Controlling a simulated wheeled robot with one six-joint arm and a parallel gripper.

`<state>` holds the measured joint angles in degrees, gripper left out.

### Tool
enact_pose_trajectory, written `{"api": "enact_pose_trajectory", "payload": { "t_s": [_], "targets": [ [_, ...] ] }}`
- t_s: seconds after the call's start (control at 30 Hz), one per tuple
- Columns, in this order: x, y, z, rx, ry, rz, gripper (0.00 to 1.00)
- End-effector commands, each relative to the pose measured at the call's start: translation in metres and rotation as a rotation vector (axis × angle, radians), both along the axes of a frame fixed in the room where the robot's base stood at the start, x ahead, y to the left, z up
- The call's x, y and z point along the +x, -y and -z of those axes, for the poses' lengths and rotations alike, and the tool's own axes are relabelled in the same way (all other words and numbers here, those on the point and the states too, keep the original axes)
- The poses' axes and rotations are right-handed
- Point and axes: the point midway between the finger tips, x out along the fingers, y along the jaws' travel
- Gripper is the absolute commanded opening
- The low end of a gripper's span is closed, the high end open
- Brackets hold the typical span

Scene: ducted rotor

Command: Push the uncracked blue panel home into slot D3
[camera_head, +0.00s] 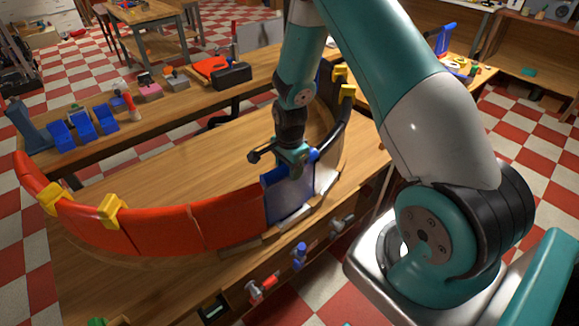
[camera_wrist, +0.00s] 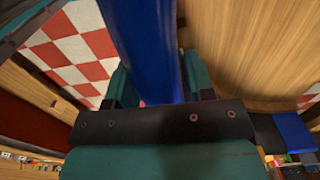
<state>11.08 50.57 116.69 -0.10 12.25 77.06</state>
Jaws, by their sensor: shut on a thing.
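A blue panel (camera_head: 287,197) stands upright at the near side of the curved ring, at the right end of the red panels (camera_head: 228,220). My gripper (camera_head: 293,158) is shut on its upper edge from above. In the wrist view the blue panel (camera_wrist: 145,45) runs between my two fingers. The panel's lower edge is close to the ring's wooden base; I cannot tell whether it is fully seated. No slot label is readable, so I cannot tell which slot is D3. I see no crack on the panel's visible face, though part is covered by my gripper.
Yellow clamps (camera_head: 112,210) sit on the red rim, and others (camera_head: 341,73) on the far right rim. Several blue pieces (camera_head: 82,126) stand on the back bench. Small valve-like fittings (camera_head: 299,254) line the table's front. The tabletop inside the ring (camera_head: 180,165) is clear.

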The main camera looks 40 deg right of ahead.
Motion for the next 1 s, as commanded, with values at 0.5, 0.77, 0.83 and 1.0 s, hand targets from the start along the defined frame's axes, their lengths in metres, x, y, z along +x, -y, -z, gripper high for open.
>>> {"api": "enact_pose_trajectory", "payload": {
  "t_s": [0.5,0.77,0.83,1.0],
  "targets": [
    [0.0,0.0,0.017,0.0,0.001,0.0,0.22],
    [0.0,0.0,0.019,0.0,0.001,0.0,0.51],
    [0.0,0.0,0.019,0.0,0.001,0.0,0.67],
    [0.0,0.0,0.019,0.0,0.0,0.0,0.78]
  ]
}}
